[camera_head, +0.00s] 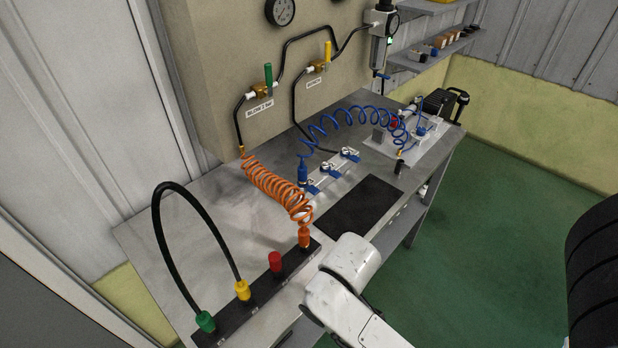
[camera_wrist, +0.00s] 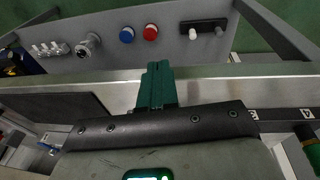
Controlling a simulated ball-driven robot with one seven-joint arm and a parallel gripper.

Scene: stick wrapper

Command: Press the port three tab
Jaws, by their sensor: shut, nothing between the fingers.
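A pale manifold strip (camera_head: 318,187) lies on the bench in the head view, with several ports and blue tabs (camera_head: 333,174). I cannot read which port is number three. A blue connector (camera_head: 303,172) on a coiled blue hose stands at its left end. My gripper (camera_wrist: 155,72) shows in the wrist view as dark green fingers, shut and empty, over the bench's metal front edge. In the head view the gripper is hidden behind my white arm. The fingers appear apart from the manifold, which I cannot make out in the wrist view.
A black block (camera_head: 262,285) on the bench carries green, yellow, red and orange (camera_head: 305,237) fittings. An orange coiled hose (camera_head: 275,188) and black hose loop (camera_head: 178,190) rise above it. A black mat (camera_head: 357,206) lies flat. A red button (camera_wrist: 150,32) shows below the bench edge.

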